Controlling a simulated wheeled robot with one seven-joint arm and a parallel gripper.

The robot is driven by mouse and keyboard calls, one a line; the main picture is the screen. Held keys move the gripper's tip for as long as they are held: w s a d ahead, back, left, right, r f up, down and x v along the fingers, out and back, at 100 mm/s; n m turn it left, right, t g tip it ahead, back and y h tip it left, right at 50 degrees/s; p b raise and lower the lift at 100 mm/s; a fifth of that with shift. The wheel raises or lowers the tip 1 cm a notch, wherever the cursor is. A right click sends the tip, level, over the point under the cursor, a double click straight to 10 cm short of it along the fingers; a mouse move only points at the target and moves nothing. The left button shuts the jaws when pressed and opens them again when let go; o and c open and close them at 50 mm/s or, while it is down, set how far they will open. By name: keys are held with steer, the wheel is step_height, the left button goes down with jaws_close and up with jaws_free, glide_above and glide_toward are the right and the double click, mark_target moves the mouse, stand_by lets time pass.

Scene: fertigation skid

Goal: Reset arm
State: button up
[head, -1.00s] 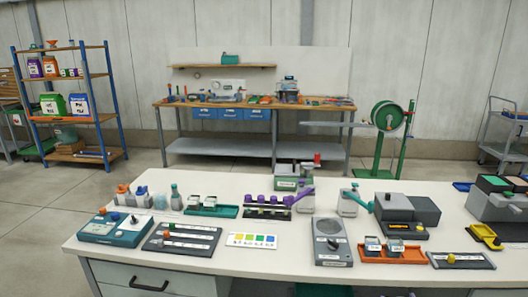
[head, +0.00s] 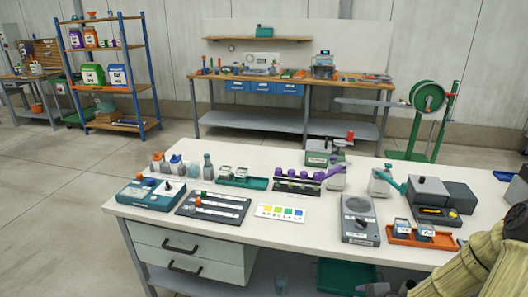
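A tan, ribbed sleeve-like shape (head: 478,262) rises at the lower right edge, in front of the bench; it looks like part of my arm. Small dark and grey parts show beside it at the bottom edge, cut off by the frame. No gripper fingers can be made out, and whether anything is held is hidden. The white workbench (head: 285,231) carries a grey dial device (head: 359,220), an orange tray (head: 411,240), a teal control box (head: 150,194), a dark slider panel (head: 213,208) and a colour card (head: 280,213).
Drawers (head: 190,258) sit under the bench's left end, and a green bin (head: 345,277) stands below it. Behind are a shelf rack (head: 117,90), a second workbench (head: 290,82) and a green reel stand (head: 429,100). The floor at left is clear.

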steer(key=s+a+r+n+g+h, duration=0.1)
steer(key=s+a+r+n+g, duration=0.1)
steer(key=s+a+r+n, duration=0.45)
steer(key=s+a+r+n+g+h, duration=0.1)
steer(key=s+a+r+n+g, duration=0.15)
steer(key=a+r+n, duration=0.6)
step_height(320, 180, up, 13)
steer(key=d+n+p, duration=0.2)
steer(key=p, duration=1.2)
steer(key=shift+s+r, duration=0.2)
